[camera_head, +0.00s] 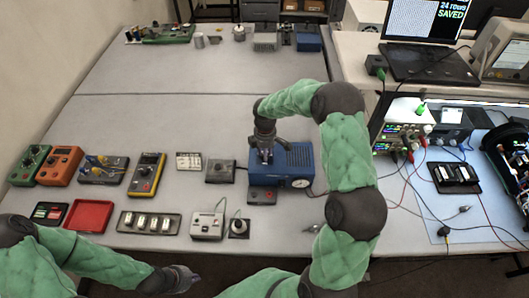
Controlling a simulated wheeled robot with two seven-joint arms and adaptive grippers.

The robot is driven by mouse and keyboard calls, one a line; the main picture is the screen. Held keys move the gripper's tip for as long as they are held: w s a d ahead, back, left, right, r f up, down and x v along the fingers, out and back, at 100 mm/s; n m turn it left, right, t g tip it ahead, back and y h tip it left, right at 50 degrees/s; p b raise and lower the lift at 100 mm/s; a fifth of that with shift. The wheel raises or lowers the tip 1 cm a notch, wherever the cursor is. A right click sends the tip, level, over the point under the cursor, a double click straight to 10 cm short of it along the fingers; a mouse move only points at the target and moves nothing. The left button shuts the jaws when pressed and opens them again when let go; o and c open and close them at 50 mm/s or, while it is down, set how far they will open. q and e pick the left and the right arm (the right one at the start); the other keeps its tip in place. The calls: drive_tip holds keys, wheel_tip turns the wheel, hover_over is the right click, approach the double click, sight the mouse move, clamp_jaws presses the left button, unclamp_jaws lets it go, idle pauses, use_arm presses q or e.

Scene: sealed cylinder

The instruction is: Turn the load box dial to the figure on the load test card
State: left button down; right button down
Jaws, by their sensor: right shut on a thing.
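My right gripper (264,155) reaches down at the left part of a blue box (297,158) with a round white gauge on its front. It is shut on a part there that the fingers mostly hide. My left gripper (188,279) is low at the table's front edge, away from these things.
Left on the table are green and orange meters (61,165), a yellow meter (147,174) and a red tray (89,215). A grey box with leads (207,225) stands in front. The table's middle is clear. A laptop (425,45) and power supply (402,138) are right.

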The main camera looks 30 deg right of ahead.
drive_tip(key=shift+s+f, duration=0.3)
drive_tip(key=shift+s, duration=0.05)
drive_tip(key=c, duration=0.9)
unclamp_jaws()
drive_tip(key=shift+c, duration=0.2)
drive_tip(key=shift+d+r, duration=0.15)
drive_tip(key=shift+d, duration=0.1)
drive_tip(key=shift+w, duration=0.1)
drive_tip(key=shift+w+a+r, duration=0.1)
drive_tip(key=shift+r, duration=0.25)
wheel_tip(320, 180, up, 11)
drive_tip(key=shift+r, duration=0.2)
